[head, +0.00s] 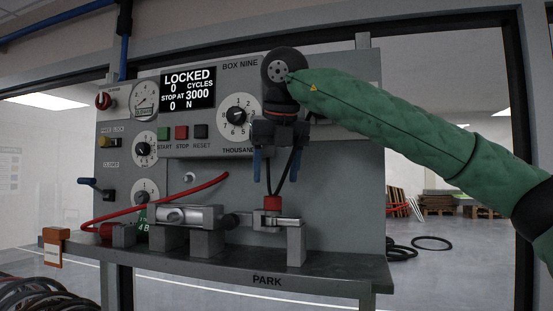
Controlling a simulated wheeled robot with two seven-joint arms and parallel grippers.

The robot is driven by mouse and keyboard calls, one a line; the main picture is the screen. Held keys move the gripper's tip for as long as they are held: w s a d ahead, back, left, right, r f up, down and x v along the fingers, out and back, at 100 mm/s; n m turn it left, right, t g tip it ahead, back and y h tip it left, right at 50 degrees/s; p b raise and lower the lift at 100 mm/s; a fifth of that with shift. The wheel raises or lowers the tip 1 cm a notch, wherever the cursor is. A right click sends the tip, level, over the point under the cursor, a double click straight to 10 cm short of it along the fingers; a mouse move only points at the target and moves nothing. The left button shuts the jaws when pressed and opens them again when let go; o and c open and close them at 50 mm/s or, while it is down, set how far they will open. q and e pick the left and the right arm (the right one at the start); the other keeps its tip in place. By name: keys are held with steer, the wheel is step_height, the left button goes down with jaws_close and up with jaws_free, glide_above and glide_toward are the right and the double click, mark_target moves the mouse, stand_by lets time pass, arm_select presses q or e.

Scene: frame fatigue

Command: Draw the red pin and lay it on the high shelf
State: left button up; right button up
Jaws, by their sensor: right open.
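The red pin, as far as I can tell, is the upright red-topped piece (272,203) standing in the metal bracket on the right part of the ledge. A thin dark loop or strap (283,180) rises from it toward my right gripper. My right gripper (277,168) points down above the red piece, with its two blue-tipped fingers apart, one on each side of the dark strap. The fingertips are above the red top and do not visibly touch it. I cannot clearly make out a high shelf; the wrist hides part of the panel. My left gripper is not in view.
The grey machine panel (340,190) has a screen reading LOCKED, dials and buttons. A ledge marked PARK (330,281) carries a metal cylinder (190,216) and blocks. A red hose (160,206) curves at the left.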

steer(key=w+f, duration=0.1)
steer(key=f, duration=0.1)
steer(key=w+f+p, duration=0.1)
steer(key=shift+w+a+f, duration=0.15)
steer(key=shift+w+f, duration=0.2)
steer(key=shift+w+f+p, duration=0.1)
steer(key=shift+f+p, duration=0.2)
steer(key=shift+a+f, duration=0.1)
steer(key=shift+f, duration=0.4)
steer(key=shift+w+f, duration=0.1)
steer(key=shift+f, duration=0.1)
steer(key=shift+s+r, duration=0.1)
steer(key=shift+s, duration=0.1)
steer(key=c, duration=0.9)
steer(key=shift+w, duration=0.1)
steer(key=shift+c, duration=1.3)
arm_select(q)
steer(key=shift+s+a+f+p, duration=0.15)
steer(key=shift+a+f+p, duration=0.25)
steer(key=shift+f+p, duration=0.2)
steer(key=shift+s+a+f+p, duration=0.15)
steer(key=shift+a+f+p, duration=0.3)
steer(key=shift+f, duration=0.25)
arm_select(e)
steer(key=shift+r, duration=2.95)
